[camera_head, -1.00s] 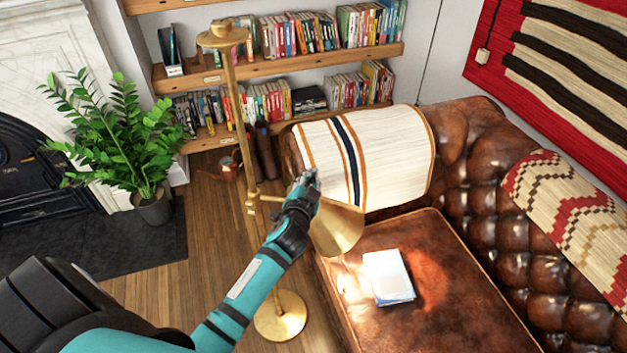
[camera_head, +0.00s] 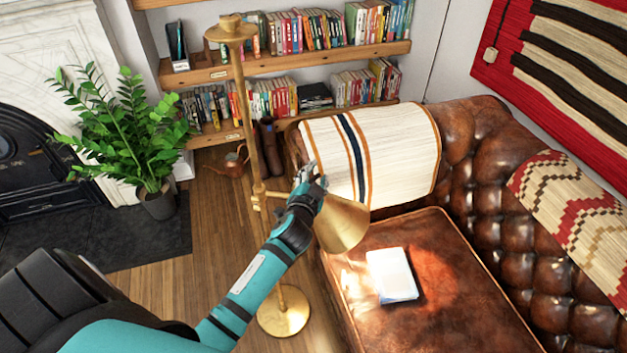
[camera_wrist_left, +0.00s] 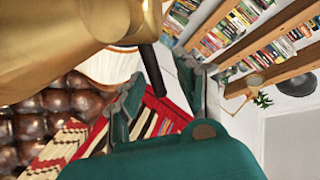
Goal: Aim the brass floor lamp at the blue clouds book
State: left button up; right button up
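The brass floor lamp (camera_head: 247,120) stands beside the leather sofa, with its round base (camera_head: 284,312) on the floor. Its cone shade (camera_head: 343,226) tilts down toward the seat, and bright light falls on and around the book. The pale blue-white book (camera_head: 392,275) lies flat on the seat; its cover is washed out. My left gripper (camera_head: 311,180) is at the upper back of the shade. In the left wrist view, its fingers (camera_wrist_left: 160,92) stand apart, with a dark rod by the brass shade (camera_wrist_left: 60,55) reaching between them; contact is unclear. My right gripper is not visible.
The brown leather sofa (camera_head: 450,325) fills the right side, with a striped throw (camera_head: 405,150) over its arm. Bookshelves (camera_head: 210,75) stand behind the lamp. A potted plant (camera_head: 158,205) stands at left by the fireplace.

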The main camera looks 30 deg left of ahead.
pick_arm(q)
jog(key=v, duration=1.2)
jog(key=s+d+f+g+h, duration=0.1)
jog(key=s+d+f+g, duration=0.15)
jog(key=f, duration=0.75)
jog(key=s+d+f+g+h, duration=0.15)
jog(key=s+f, duration=0.25)
jog(key=f, duration=0.7)
jog(key=s+d+f+g+h, duration=0.1)
jog(key=s+d+f+g, duration=0.15)
jog(key=f, duration=0.75)
jog(key=s+f+g, duration=0.2)
jog(key=s+f, duration=0.4)
jog(key=s, duration=0.4)
jog(key=s+a+f+n+g, duration=0.1)
jog(key=s+f+g, duration=0.2)
jog(key=s+f, duration=0.4)
jog(key=s+a+f+g+h, duration=0.1)
jog(key=s+f, duration=0.5)
jog(key=s, duration=0.7)
jog(key=shift+s+f+n+g, duration=0.25)
jog(key=shift+n+g, duration=0.15)
jog(key=shift+g, duration=0.45)
